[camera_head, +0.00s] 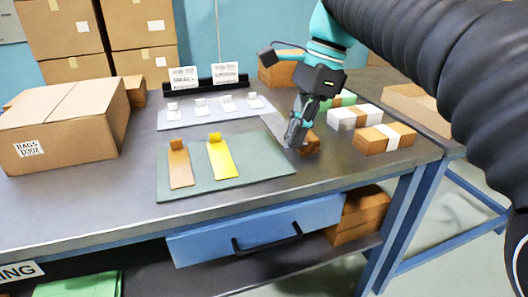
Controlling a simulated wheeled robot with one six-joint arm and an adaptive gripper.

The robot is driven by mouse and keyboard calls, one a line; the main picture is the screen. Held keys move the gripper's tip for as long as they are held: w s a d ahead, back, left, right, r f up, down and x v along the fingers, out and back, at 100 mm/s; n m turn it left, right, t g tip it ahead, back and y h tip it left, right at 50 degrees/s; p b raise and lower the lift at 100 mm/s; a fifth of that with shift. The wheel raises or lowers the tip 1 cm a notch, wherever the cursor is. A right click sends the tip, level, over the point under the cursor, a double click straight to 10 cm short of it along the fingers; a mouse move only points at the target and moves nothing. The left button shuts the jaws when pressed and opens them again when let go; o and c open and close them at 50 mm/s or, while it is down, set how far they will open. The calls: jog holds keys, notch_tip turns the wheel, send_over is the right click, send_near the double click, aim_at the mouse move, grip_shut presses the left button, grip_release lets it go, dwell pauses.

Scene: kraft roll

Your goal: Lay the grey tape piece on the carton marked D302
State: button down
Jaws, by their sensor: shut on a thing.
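My gripper (296,137) is low over the right part of the table, just past the right end of the green mat. It is shut on the grey tape piece (273,126), a flat grey strip that slants up and left from the fingertips. The fingers hide part of it. The carton marked D302 (75,142) is a large brown closed box at the left of the table, with a white label reading BAGS and D302 on its front. Its top is bare. My gripper is far to the right of it.
A brown strip (180,167) and a yellow strip (221,160) lie on the green mat (262,177). Behind it, a grey board (190,122) carries several small white tags. Small banded boxes (384,138) stand right of my gripper. Cartons are stacked (60,30) at back left.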

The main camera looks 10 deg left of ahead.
send_over(265, 169)
jog(key=d, duration=0.1)
jog(key=f, duration=0.3)
jog(key=shift+w+f, duration=0.25)
jog(key=shift+w, duration=0.05)
jog(key=shift+f+b, duration=0.4)
jog(key=shift+f, duration=1.65)
jog(key=shift+f, duration=0.1)
jog(key=c, duration=1.3)
grip_release()
jog(key=p+v, duration=0.1)
jog(key=v, duration=1.1)
jog(key=shift+s, duration=0.1)
